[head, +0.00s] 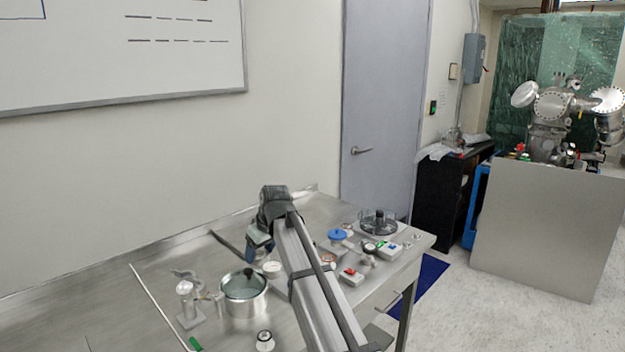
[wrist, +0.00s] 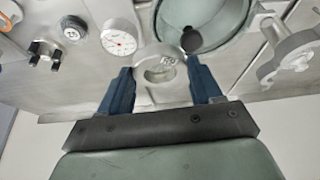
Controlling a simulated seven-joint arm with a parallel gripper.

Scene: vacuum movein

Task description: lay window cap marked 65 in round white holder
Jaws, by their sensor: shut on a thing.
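My gripper (wrist: 162,78) has its blue fingers on either side of a round, pale-rimmed cap with a clear window (wrist: 160,72), and is shut on it. Small dark marks show in the window, too blurred to read as a number. In the head view my gripper (head: 257,240) is over the bench, behind the lidded pot, and the cap cannot be made out. A round white piece (head: 272,268) lies just right of the pot; I cannot tell whether it is the holder. What lies directly under the cap is hidden in the wrist view.
The glass-lidded metal pot (head: 245,292) stands close to my gripper. A metal fitting (head: 187,300) is left of it. A white dial (wrist: 121,39) and a black-knobbed part (wrist: 45,52) show in the wrist view. A round divided tray (head: 378,222) is at the bench's far right.

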